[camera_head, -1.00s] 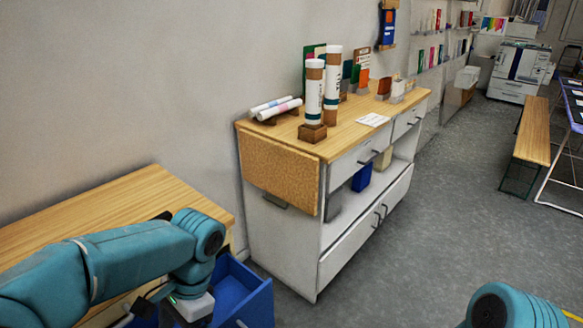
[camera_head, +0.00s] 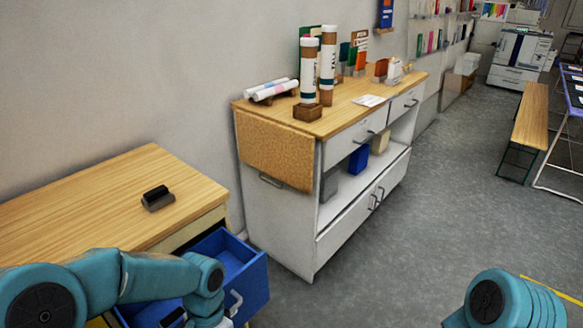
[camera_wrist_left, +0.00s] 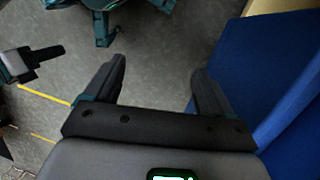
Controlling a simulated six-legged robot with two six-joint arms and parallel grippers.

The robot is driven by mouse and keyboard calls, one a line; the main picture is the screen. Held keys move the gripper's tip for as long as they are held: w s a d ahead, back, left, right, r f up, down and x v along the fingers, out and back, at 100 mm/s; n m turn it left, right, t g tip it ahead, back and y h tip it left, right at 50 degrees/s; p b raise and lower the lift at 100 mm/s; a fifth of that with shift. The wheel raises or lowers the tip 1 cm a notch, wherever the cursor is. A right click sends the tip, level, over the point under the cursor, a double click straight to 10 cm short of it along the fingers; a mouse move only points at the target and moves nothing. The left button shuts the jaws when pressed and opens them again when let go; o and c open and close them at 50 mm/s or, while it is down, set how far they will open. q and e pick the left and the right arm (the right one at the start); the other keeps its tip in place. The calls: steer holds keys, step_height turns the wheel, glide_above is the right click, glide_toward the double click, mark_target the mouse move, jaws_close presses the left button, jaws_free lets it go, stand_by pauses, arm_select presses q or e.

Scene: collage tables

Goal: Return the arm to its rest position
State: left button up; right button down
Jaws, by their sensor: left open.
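My left arm (camera_head: 130,285) reaches in from the left, low in the head view, in front of an open blue drawer (camera_head: 248,285). In the left wrist view my left gripper (camera_wrist_left: 153,92) is open and empty, with only grey floor between its fingers. The blue drawer (camera_wrist_left: 285,95) stands close to its right finger, apart from it. My right arm (camera_head: 510,300) shows only as a teal link at the bottom right. A dark clamp-like part (camera_wrist_left: 30,65) at the left of the wrist view may be my right gripper; its fingers are unclear.
A wooden-topped cabinet (camera_head: 100,200) with a black stamp-like object (camera_head: 157,197) on top stands at left, its blue drawer pulled out. A white cabinet (camera_head: 275,225) with paper tubes (camera_head: 327,70) stands behind. A bench (camera_head: 530,120) is at right. The floor (camera_head: 430,220) between is clear.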

arm_select(q)
steer(key=s+d+f+n+t+h+b, duration=0.2)
steer(key=s+f+n+b, duration=0.3)
steer(key=f, duration=0.7)
steer(key=s+d+f+n+t+h+b, duration=0.15)
steer(key=s+f+n, duration=0.35)
steer(key=f, duration=0.8)
step_height(320, 180, up, 17)
steer(key=s+m+p, duration=0.1)
steer(key=p, duration=1.5)
steer(key=shift+s+d+p, duration=0.15)
steer(key=shift+s+p, duration=0.1)
steer(key=shift+p, duration=0.1)
